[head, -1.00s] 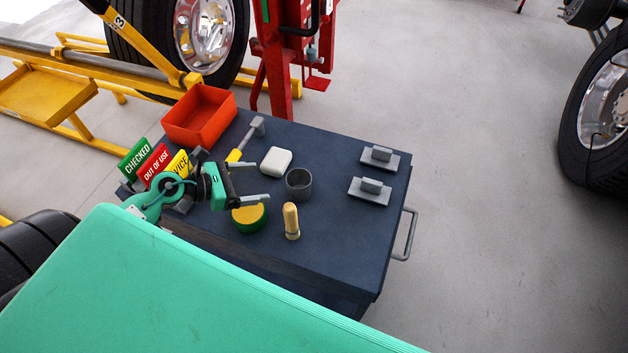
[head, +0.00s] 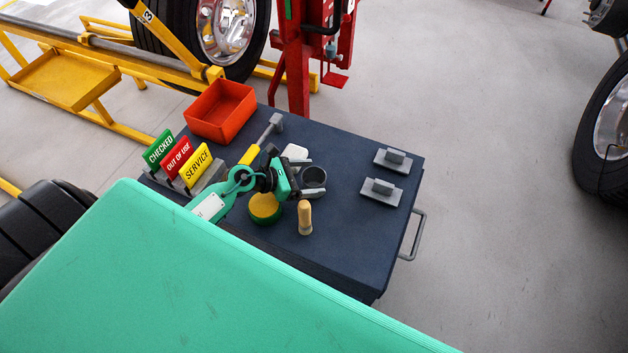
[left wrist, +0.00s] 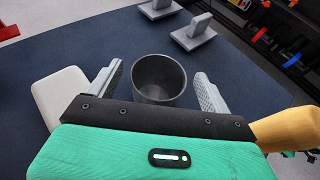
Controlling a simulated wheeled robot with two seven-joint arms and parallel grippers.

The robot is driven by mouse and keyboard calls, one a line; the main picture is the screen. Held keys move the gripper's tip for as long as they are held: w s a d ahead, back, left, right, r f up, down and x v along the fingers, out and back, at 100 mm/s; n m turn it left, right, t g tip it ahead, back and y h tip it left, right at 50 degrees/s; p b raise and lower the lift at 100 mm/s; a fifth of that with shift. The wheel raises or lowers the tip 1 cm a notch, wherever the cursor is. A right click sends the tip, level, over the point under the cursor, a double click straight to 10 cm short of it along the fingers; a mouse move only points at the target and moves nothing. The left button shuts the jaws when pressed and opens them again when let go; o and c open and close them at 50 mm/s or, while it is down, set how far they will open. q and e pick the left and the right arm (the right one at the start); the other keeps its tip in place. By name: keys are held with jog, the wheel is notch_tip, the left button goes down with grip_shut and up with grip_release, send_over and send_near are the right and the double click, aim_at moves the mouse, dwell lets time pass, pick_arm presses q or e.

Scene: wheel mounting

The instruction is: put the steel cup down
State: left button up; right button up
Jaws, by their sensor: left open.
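The steel cup (head: 314,177) stands upright on the dark cart top (head: 350,235). In the left wrist view the cup (left wrist: 160,80) is between the two fingers of my left gripper (left wrist: 158,88), with a gap visible on each side. In the head view my left gripper (head: 305,178) reaches in from the left, open, its fingers either side of the cup. The cup's near lower part is hidden by the gripper body in the left wrist view. My right gripper is not in view.
A white block (head: 295,152), a yellow-topped green round tin (head: 264,207) and a wooden-handled tool (head: 305,218) are close around the gripper. A hammer (head: 262,138), red bin (head: 222,110) and sign holder (head: 205,175) lie left. Two grey blocks (head: 381,191) (head: 393,160) stand right.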

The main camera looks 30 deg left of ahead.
pick_arm(q)
jog(key=shift+x, duration=0.9)
jog(key=c, duration=1.1)
jog(key=shift+c, duration=0.3)
jog(key=shift+r, duration=0.15)
